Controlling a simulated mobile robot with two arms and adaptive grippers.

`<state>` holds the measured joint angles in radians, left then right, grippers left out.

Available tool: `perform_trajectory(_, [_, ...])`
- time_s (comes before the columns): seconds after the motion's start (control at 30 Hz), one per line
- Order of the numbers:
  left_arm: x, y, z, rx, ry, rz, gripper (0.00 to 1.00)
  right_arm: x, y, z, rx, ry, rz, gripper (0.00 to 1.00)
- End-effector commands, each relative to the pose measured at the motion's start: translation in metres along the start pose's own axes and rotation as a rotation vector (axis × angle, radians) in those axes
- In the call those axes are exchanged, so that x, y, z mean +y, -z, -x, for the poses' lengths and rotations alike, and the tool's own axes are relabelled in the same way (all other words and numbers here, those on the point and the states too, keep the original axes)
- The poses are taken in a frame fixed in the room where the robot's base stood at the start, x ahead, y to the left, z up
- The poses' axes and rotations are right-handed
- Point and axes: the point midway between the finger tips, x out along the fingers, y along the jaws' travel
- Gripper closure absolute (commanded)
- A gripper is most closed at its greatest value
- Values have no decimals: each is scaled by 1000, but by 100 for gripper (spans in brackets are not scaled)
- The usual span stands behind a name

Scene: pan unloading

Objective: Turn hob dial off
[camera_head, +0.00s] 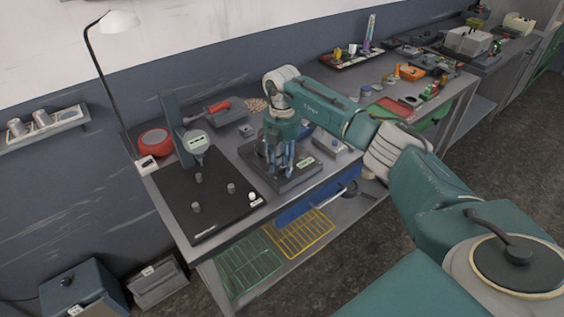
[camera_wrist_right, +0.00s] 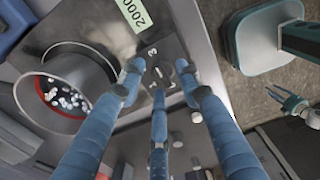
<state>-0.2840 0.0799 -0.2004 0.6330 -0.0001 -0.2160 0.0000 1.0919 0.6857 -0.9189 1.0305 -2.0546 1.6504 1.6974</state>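The hob (camera_head: 283,178) is a dark grey unit on the workbench. Its front panel (camera_wrist_right: 172,55) shows in the wrist view with several white marks and a green "2000" label (camera_wrist_right: 134,12). My right gripper (camera_head: 285,170) reaches down over the hob from above. In the wrist view its blue fingers (camera_wrist_right: 158,78) are spread, with their tips around the marked part of the panel. The dial itself is hard to make out between the fingertips, and contact cannot be told. A small blue fingered shape, likely my left gripper (camera_wrist_right: 290,102), shows at the right of the wrist view.
A black board (camera_head: 222,212) with several small knobs lies left of the hob. A pan with a red handle (camera_head: 219,106) is behind. A scale-like device (camera_head: 197,143) and a red round object (camera_head: 154,142) stand at the back left. Yellow and green racks (camera_head: 304,233) are below.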

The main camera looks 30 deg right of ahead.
Motion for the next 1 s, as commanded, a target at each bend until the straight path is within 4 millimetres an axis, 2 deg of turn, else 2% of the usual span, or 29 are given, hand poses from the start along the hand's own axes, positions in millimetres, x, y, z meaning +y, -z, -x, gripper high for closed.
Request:
perform_trajectory(0.2, [3,-19,0,-27,-3,0,60,0,0,0,0,0,1,68])
perform_trajectory(0.37, [4,-31,1,-45,-5,1,60,0,0,0,0,0,1,100])
perform_trajectory(0.77, [3,-24,-1,-35,-3,1,60,1,0,0,-1,-2,39,100])
perform_trajectory(1.0, [3,-19,-7,-26,-3,1,60,1,1,0,0,-2,177,100])
